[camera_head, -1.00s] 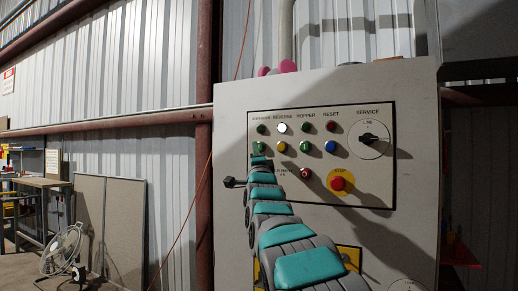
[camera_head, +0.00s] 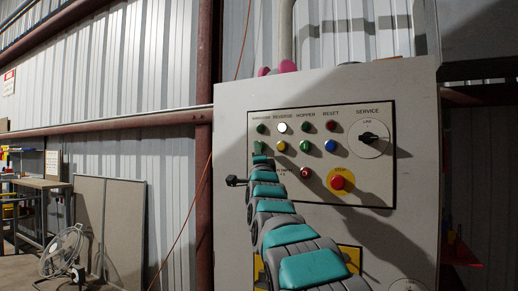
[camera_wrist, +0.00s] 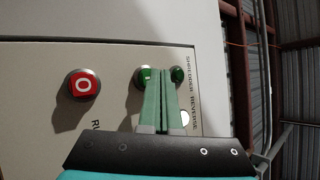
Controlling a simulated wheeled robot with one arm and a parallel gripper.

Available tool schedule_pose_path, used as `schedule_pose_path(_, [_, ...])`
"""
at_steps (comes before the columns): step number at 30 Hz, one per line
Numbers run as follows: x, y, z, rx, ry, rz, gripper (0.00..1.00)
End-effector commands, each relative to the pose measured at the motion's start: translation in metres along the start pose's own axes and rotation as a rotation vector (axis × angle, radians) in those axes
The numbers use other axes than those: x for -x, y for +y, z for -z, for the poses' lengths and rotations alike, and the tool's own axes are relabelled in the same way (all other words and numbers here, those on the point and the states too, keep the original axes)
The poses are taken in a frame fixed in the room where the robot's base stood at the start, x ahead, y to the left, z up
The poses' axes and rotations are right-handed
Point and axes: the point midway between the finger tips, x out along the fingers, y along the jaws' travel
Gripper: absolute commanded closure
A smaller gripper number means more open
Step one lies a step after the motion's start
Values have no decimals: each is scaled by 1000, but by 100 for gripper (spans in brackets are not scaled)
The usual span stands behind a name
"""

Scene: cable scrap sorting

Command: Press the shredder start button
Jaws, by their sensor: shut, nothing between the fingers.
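The grey control panel (camera_head: 225,120) stands in front of me in the head view. The shredder start button is the green button (camera_wrist: 145,77) under the SHREDDER label, second from that label in the wrist view. A green lamp (camera_wrist: 178,74) sits between it and the label; it also shows in the head view (camera_head: 261,128). My gripper (camera_wrist: 164,47) is shut and empty, its fingers extending over the button's edge in the wrist view. I cannot tell whether the tips touch it. In the head view my gripper (camera_head: 259,150) hides most of the button.
A red button marked O (camera_wrist: 82,85) sits beside the start button. Yellow (camera_head: 281,146), green (camera_head: 305,146) and blue (camera_head: 330,146) buttons lie to the right. A red emergency stop (camera_head: 338,182) and a SERVICE switch (camera_head: 368,138) are further right.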

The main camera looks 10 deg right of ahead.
Motion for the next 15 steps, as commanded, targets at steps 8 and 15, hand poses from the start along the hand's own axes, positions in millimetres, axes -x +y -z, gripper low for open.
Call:
schedule_pose_path(8, [-2, 2, 1, 0, 0, -1, 100])
schedule_pose_path(15, [-4, 4, 3, -1, 0, -1, 100])
